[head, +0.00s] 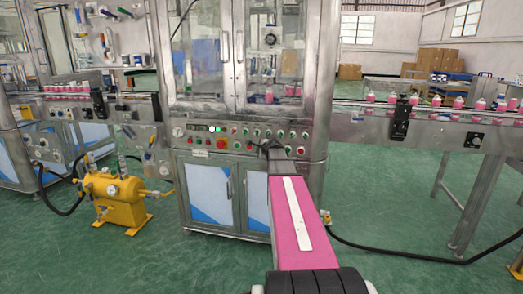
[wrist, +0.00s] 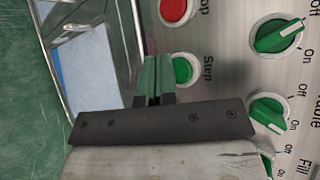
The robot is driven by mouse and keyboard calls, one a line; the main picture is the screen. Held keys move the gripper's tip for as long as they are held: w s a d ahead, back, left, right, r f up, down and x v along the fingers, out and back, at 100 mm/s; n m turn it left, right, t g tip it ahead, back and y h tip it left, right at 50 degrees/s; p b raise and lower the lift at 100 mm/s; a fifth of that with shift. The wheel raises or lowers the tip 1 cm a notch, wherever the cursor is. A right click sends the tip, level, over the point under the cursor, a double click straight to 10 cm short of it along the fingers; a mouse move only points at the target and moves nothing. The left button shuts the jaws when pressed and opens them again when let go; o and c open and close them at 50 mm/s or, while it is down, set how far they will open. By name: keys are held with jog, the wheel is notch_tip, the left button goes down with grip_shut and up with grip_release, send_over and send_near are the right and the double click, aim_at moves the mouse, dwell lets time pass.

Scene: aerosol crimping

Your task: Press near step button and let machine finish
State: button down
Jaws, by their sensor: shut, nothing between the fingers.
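The control panel (head: 232,137) of the steel machine faces me in the head view. In the wrist view the green Step button (wrist: 183,70) sits in a pale ring beside its "Step" label. My gripper (wrist: 154,62) is shut and empty, with its fingertips just left of the Step button and overlapping the edge of its ring. I cannot tell whether the fingers touch the panel or the button. In the head view my gripper (head: 268,146) is at the panel's lower right part, and the arm hides what lies behind it.
A red Stop button (wrist: 174,9) is above the Step button in the wrist view. Green rotary knobs (wrist: 278,36) are to the right. A conveyor with pink cans (head: 457,103) runs to the right of the machine. A yellow tank (head: 117,198) stands on the floor at left.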

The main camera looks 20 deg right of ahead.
jog(key=s+a, duration=0.2)
jog(key=s, duration=0.2)
jog(key=shift+s+a, duration=0.1)
jog(key=shift+a, duration=0.3)
dwell(1.0)
jog(key=s+a+f+n+g, duration=0.9)
jog(key=s+a+f+n, duration=0.6)
jog(key=s+a+f, duration=0.45)
jog(key=s+a+f+n+g, duration=0.1)
jog(key=s+n+g, duration=0.1)
jog(key=s, duration=0.4)
jog(key=s+a+f+n+g+h, duration=0.1)
jog(key=s+n+g, duration=0.1)
jog(key=s, duration=0.4)
jog(key=shift+s+a+f+n, duration=0.15)
jog(key=shift+s+a+n, duration=0.2)
jog(key=shift+n, duration=0.45)
